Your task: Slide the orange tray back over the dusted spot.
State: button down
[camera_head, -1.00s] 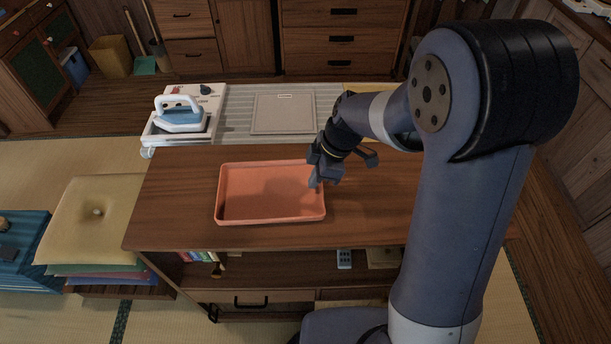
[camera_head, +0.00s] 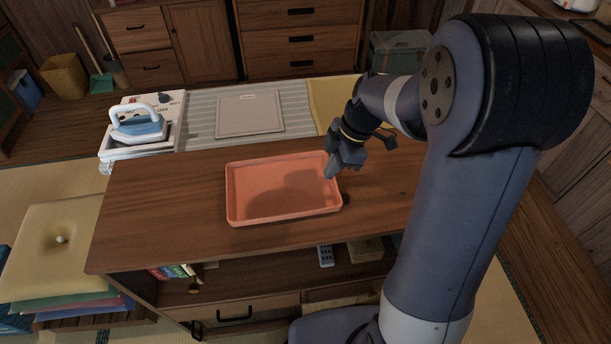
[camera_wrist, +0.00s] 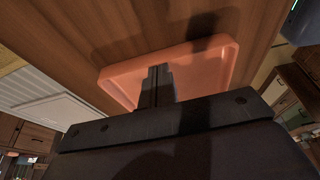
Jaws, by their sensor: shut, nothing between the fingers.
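The orange tray (camera_head: 283,214) lies flat and empty on the wooden top of a low cabinet (camera_head: 160,205). It also shows beneath the fingers in the wrist view (camera_wrist: 205,68). My gripper (camera_head: 331,174) is shut with nothing between its fingers. It reaches down at the tray's right end, with the fingertips just inside the right wall. I cannot tell for sure whether they touch the wall. In the wrist view the closed fingers (camera_wrist: 157,72) overlap the tray. No dusted spot can be made out on the bare wood; the tray hides the wood under it.
A toy iron (camera_head: 138,125) on a white stand is at the back left, beyond the cabinet top. A grey board (camera_head: 250,114) lies behind the tray. Bare wood is free left of the tray and some to its right. Stacked cushions (camera_head: 60,245) stand at the left.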

jog(key=w+d, duration=0.1)
jog(key=d, duration=0.5)
jog(key=d+b, duration=0.1)
jog(key=d, duration=0.6)
jog(key=w+d, duration=0.1)
jog(key=d, duration=0.5)
jog(key=shift+w+d, duration=0.3)
jog(key=shift+d, duration=0.05)
